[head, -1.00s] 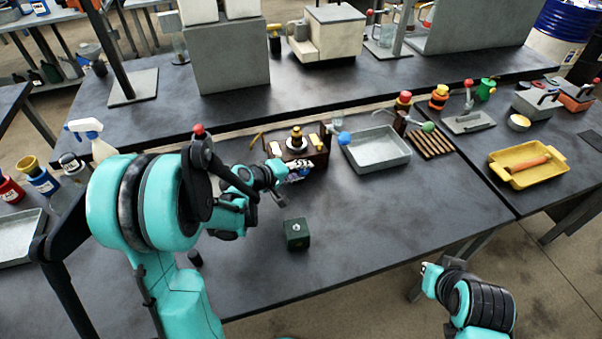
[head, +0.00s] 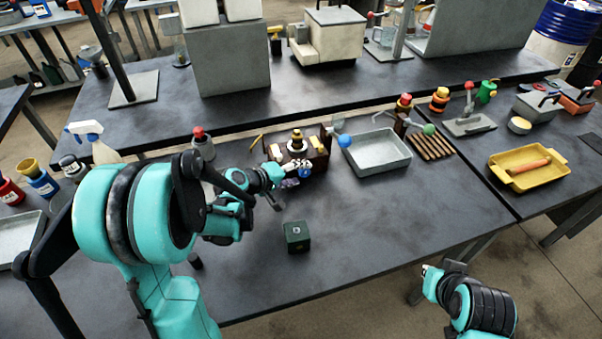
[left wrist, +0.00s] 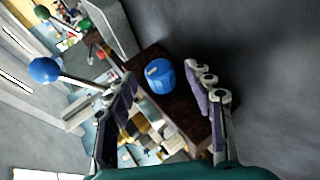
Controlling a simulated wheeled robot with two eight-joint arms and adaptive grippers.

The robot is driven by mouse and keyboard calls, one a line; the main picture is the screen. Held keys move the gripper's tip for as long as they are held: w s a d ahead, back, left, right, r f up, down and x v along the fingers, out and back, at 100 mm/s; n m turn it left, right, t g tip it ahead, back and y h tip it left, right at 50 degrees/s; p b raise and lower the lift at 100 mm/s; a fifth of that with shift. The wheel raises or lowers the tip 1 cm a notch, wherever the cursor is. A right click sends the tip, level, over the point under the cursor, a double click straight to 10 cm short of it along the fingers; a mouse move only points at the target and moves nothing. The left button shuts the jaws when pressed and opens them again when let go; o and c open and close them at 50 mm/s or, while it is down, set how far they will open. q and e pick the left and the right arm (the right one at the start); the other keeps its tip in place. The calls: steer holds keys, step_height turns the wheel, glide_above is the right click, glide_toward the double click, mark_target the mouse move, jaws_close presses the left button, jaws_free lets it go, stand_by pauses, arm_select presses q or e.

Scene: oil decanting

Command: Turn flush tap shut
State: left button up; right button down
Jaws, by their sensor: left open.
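A round blue knob (left wrist: 160,76) with a slot-like mark on top sits on a dark brown block (left wrist: 152,60) in the left wrist view. I take this knob for the flush tap; its setting cannot be told. The brown block also shows in the head view (head: 318,152), on the bench by the grey tray. My left gripper (head: 290,176) is at the block's near left side. In the left wrist view its open fingers stand on either side of the knob, apart from it. In the head view the gripper hides the knob. My right arm shows at lower right; its gripper's state is unclear.
A blue ball on a lever (left wrist: 43,70) stands beside the block. A grey tray (head: 408,160) and a slatted wooden rack (head: 432,146) are to the right. The bench's front right area (head: 420,215) is clear.

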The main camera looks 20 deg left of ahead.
arm_select(q)
steer(key=v, duration=1)
steer(key=shift+s, duration=0.25)
steer(key=shift+r, duration=0.1)
steer(key=s+d+m+g+y, duration=0.1)
steer(key=s+d+m+y, duration=0.2)
steer(key=s, duration=0.5)
steer(key=s+d+m+g+y, duration=0.2)
steer(key=s+m+y, duration=0.1)
steer(key=s+m, duration=0.3)
steer(key=shift+s+d, duration=0.4)
steer(key=shift+s, duration=0.5)
